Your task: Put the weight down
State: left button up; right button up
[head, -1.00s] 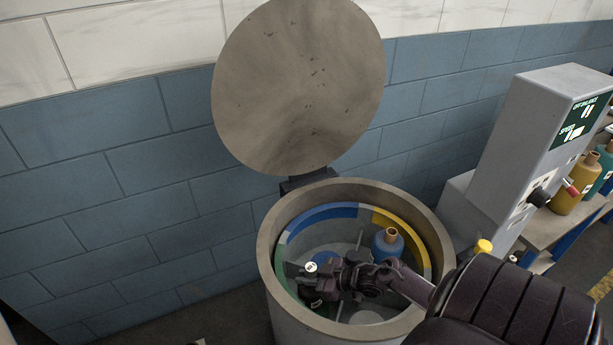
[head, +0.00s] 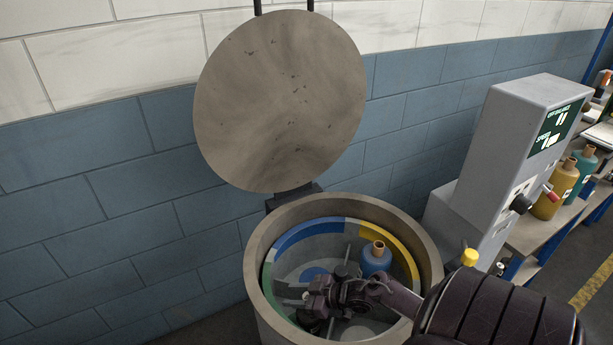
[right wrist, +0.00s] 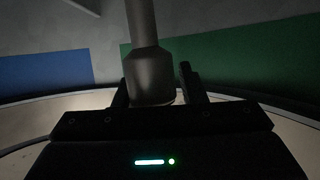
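My right gripper (head: 306,298) is low inside the round drum (head: 258,300), on the left of its middle. In the right wrist view a grey stem-shaped piece (right wrist: 148,70), which looks like the weight, stands between the two dark fingers. The fingers are close on both sides of its thick end, and its thin part runs out of the picture. In the head view my gripper and arm hide most of it, and I cannot tell whether it touches the drum floor. My left gripper is not in view.
A blue bottle (head: 376,262) stands inside the drum, right of my gripper. The round lid (head: 280,100) is raised behind. A grey control box (head: 515,140) and a shelf with yellow (head: 545,203) and teal (head: 580,170) bottles stand at the right.

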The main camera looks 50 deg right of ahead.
jog(key=r+v, duration=0.1)
jog(key=v, duration=1.1)
